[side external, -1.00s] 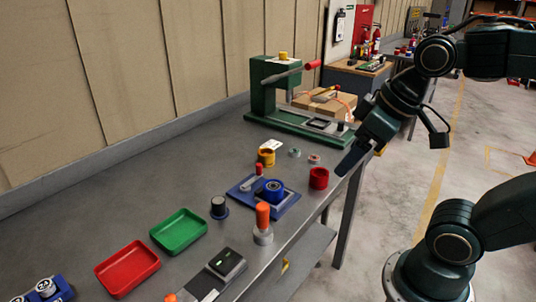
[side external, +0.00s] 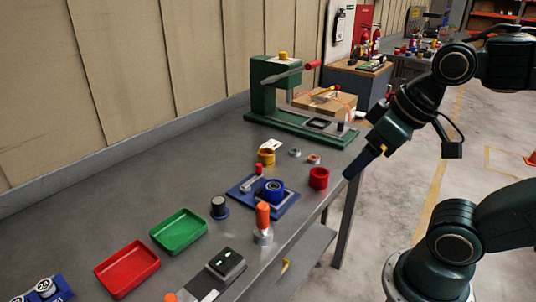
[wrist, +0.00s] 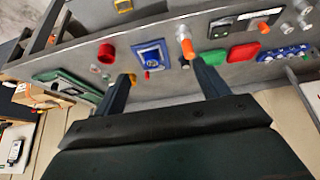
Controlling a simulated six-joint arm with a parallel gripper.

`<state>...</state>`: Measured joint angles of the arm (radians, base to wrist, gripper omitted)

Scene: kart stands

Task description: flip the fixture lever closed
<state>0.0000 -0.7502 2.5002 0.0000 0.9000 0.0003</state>
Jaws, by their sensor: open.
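The fixture is a blue plate (side external: 290,204) on the grey bench, bearing a round blue part (side external: 273,191). Its lever (side external: 258,171) has a red grip and stands up at the plate's back left. The fixture also shows in the wrist view (wrist: 152,47), ahead of my fingers, where the lever is too small to judge. My gripper (side external: 352,173) is beyond the bench's front edge, to the right of the fixture and apart from it. In the wrist view my gripper's two fingers (wrist: 162,72) are spread wide with nothing between them.
A red cup (side external: 319,178) stands between the fixture and my gripper. An orange-topped post (side external: 263,222) is close in front of the fixture. A green press (side external: 263,90) stands behind. Green (side external: 178,232) and red (side external: 128,268) trays lie at the left.

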